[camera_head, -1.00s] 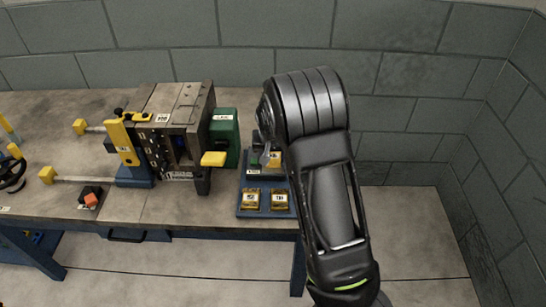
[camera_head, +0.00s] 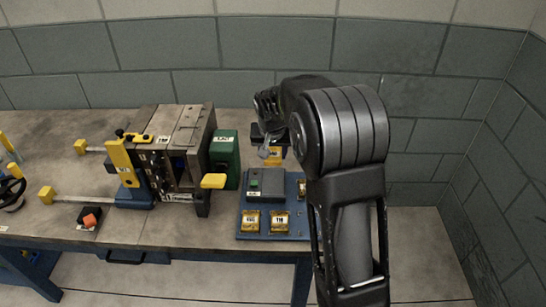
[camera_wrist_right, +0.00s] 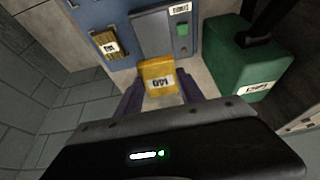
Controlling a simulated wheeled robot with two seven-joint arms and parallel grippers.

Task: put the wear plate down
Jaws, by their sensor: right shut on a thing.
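The wear plate is a small yellow-gold block with a printed label; it shows large in the right wrist view (camera_wrist_right: 158,78). My right gripper (camera_wrist_right: 160,92) is shut on it, with a dark finger on each side. In the head view my right gripper (camera_head: 268,146) is behind the blue tray board (camera_head: 270,234), partly hidden by my own arm. A bit of the yellow plate (camera_head: 275,158) shows under it. I cannot tell whether the plate touches the bench. My left gripper is not in view.
Similar gold plates (camera_head: 250,221) lie on the blue board beside a grey box with a green button (camera_head: 266,186). A green box (camera_head: 224,158) and a large mould (camera_head: 180,150) stand to the left. The back wall (camera_head: 290,70) is close behind the bench.

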